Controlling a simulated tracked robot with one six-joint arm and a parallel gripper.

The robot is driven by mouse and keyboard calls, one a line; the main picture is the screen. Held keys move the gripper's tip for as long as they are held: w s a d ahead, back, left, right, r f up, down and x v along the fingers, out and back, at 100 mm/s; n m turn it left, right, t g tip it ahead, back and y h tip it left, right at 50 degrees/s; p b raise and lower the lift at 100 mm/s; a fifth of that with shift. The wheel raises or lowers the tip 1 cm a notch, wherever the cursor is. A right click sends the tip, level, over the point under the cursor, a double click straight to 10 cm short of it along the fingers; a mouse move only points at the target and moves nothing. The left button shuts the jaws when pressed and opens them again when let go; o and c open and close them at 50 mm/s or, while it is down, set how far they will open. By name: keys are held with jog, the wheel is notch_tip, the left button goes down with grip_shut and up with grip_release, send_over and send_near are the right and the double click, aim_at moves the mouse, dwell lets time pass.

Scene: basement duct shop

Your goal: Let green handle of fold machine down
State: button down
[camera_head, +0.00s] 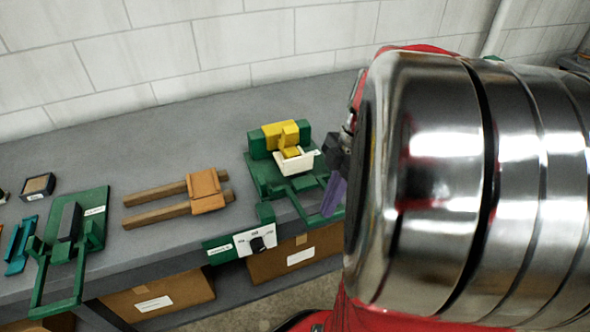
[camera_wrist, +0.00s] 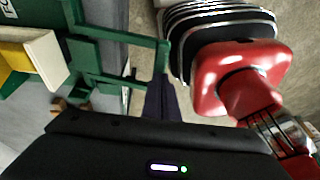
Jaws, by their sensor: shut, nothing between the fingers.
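The fold machine (camera_head: 262,178) is a green bench tool with a yellow block and a white piece on it. Its green handle (camera_head: 299,207) is a frame reaching out toward the bench's front edge; my arm partly hides it. In the wrist view the handle (camera_wrist: 164,52) shows as two bars joined by an end bar. My gripper (camera_head: 331,200), with purple-looking fingers, is shut and empty beside the handle's outer end. In the wrist view the fingertips (camera_wrist: 160,78) overlap the end bar's lower corner; I cannot tell whether they touch it.
A second green tool (camera_head: 92,236) with its own frame handle stands at the left. Two wooden rails with an orange-brown block (camera_head: 206,190) lie between them. A green control panel with a dial (camera_head: 257,243) is on the bench front. Cardboard boxes (camera_head: 160,297) sit below.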

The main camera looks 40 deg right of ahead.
aim_at(330, 220)
jog(key=shift+f, duration=0.1)
jog(key=shift+s+a+f, duration=0.1)
jog(key=shift+s+f, duration=0.15)
jog(key=shift+f, duration=0.7)
jog(key=shift+s+a+f, duration=0.1)
jog(key=shift+s+f, duration=0.15)
jog(key=shift+f, duration=0.65)
jog(key=v, duration=0.2)
jog(key=a+v, duration=0.1)
jog(key=v, duration=0.2)
jog(key=shift+w+r, duration=0.15)
jog(key=shift+r, duration=0.1)
jog(key=s+v, duration=0.1)
jog(key=v, duration=0.8)
jog(key=shift+s+a, duration=0.25)
jog(key=shift+s, duration=0.1)
